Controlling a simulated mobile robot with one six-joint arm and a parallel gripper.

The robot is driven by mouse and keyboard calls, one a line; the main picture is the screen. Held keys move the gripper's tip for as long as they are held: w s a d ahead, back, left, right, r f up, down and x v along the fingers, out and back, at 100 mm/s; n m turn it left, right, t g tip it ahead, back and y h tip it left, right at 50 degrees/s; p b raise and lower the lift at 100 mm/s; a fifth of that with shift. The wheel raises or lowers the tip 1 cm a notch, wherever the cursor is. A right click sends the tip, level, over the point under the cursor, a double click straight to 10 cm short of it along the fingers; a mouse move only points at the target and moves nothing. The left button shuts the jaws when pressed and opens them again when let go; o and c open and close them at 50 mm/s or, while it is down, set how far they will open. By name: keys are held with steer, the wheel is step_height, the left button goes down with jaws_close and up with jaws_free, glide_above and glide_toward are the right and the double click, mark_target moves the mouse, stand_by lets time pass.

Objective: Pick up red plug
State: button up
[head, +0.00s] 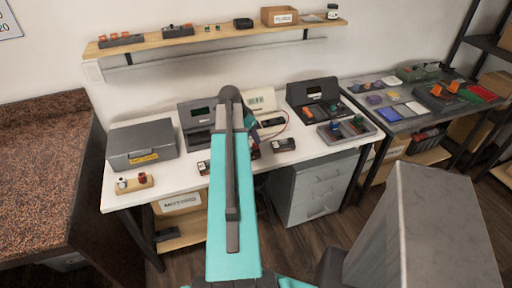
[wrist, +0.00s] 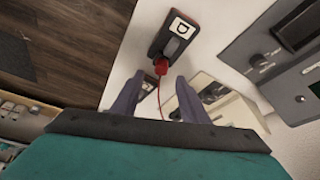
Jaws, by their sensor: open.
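The red plug (wrist: 161,67) shows in the wrist view at the lower end of a dark block (wrist: 174,36) with a white label marked "D". A thin red wire runs down from the plug. My gripper (wrist: 160,80) is open, with a finger on each side of the plug's lower end and wire. I cannot tell whether the fingers are level with the plug. Nothing is seen held. In the head view my arm covers the gripper, and I cannot make out the plug.
The white workbench (head: 133,197) holds a grey toolbox (head: 142,143) at left, a wooden stand (head: 134,183) with knobs, and dark instrument boxes behind. In the wrist view a grey panel (wrist: 285,50) stands at right. A side table with coloured parts is at far right.

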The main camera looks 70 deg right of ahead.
mark_target(256, 147)
steer(key=shift+f, duration=0.15)
steer(key=shift+p+x, duration=1.1)
steer(key=shift+x, duration=1.35)
jaws_close()
